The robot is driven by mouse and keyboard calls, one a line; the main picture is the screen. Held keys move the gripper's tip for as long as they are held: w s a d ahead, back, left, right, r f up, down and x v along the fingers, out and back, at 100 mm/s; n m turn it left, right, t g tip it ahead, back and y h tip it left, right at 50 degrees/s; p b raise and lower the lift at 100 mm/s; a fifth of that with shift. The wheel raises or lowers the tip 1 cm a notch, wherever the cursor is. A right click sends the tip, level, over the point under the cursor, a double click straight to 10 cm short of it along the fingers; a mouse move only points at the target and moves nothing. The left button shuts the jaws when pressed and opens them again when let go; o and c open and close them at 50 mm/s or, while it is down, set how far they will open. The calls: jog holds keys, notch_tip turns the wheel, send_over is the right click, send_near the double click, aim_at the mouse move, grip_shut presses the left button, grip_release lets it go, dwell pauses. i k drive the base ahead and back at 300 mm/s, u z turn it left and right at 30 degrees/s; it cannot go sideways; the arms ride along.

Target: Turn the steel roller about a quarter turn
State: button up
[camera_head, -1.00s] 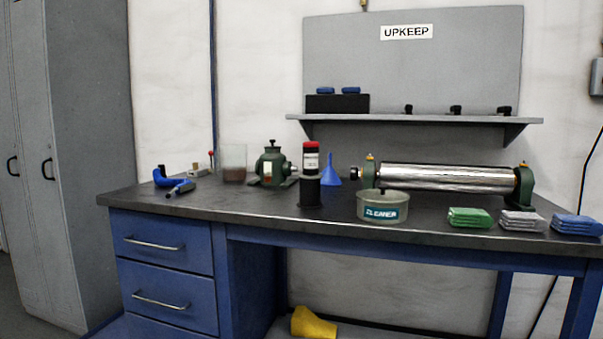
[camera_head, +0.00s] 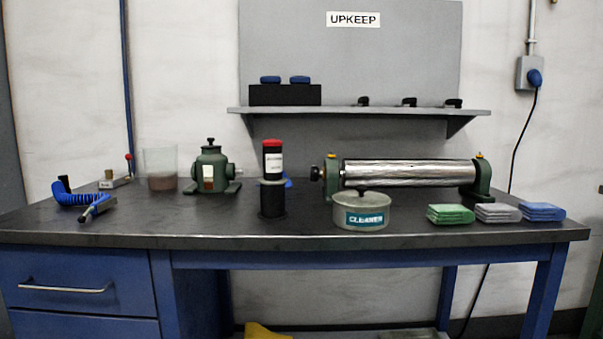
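The steel roller (camera_head: 410,173) is a shiny horizontal cylinder at the back right of the dark workbench. It sits between two green end stands, the right one (camera_head: 480,177) and the left one (camera_head: 331,178), each with a small orange-yellow cap on top. A dark knob (camera_head: 315,173) sticks out at the roller's left end. The cleaner tin hides part of the left stand's foot. My gripper is not in view.
In front of the roller stand a cleaner tin (camera_head: 361,212) and green (camera_head: 450,214), grey (camera_head: 498,213) and blue (camera_head: 541,211) cloth stacks. A black red-capped bottle (camera_head: 272,162), green gearbox (camera_head: 210,170), beaker (camera_head: 160,168) and blue-hosed tool (camera_head: 80,198) stand left. The bench's front middle (camera_head: 200,226) is clear.

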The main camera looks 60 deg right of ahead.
aim_at(373, 173)
jog(key=z, duration=0.65)
jog(key=i, duration=0.95)
jog(key=z, duration=0.85)
